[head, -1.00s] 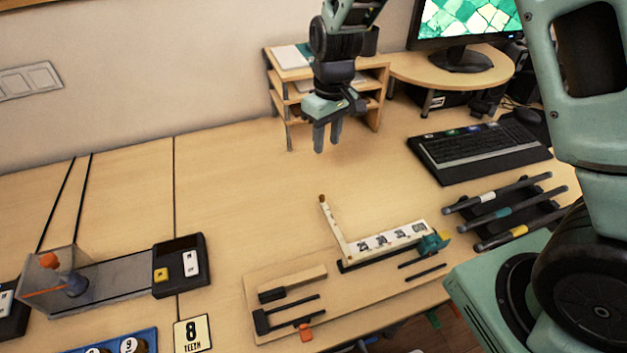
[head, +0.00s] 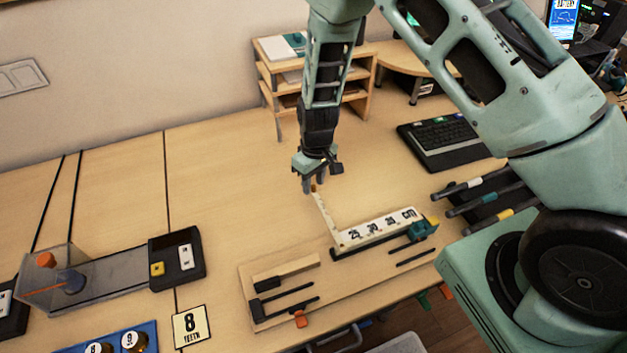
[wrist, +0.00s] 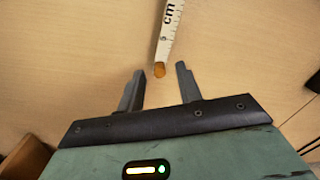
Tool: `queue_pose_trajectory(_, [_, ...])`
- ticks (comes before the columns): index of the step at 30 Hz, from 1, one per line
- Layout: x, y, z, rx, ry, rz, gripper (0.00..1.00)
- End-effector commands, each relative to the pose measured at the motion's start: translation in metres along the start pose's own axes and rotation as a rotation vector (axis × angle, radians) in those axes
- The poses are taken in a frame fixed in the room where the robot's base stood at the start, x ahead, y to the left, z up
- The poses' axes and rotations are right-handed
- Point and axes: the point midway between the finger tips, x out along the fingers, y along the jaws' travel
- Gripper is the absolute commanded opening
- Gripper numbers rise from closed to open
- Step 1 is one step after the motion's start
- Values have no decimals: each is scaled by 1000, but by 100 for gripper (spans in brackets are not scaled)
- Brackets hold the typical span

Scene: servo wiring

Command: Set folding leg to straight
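The folding rule has a fixed leg (head: 378,230) lying along the wooden board and a thin folding leg (head: 326,216) standing out from its left end at a steep angle, so the two are not in line. The folding leg has an orange-brown tip, and it shows in the wrist view (wrist: 170,30) with "cm" printed on it. My gripper (head: 312,187) is at the tip of that leg. In the wrist view my gripper (wrist: 158,78) is open, its fingers on either side of the line of the leg, with the tip just ahead between them. I see no contact.
The wooden board (head: 350,285) holds dark tools and a teal clamp (head: 422,230). A black rack of rods (head: 485,200) and a keyboard (head: 440,142) are on the right. A wooden shelf (head: 268,75) stands behind.

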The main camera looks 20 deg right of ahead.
Motion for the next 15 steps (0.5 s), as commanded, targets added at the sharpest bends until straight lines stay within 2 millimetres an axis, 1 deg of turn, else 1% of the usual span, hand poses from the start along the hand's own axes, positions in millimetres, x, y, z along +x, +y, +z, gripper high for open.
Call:
queue_pose_trajectory(4, [6,0,0,0,0,0,35])
queue_pose_trajectory(11, [7,0,0,1,0,0,35])
queue_pose_trajectory(12, [7,0,0,1,0,0,30])
queue_pose_trajectory(14, [7,0,0,1,0,0,13])
queue_pose_trajectory(15, [7,0,0,1,0,0,2])
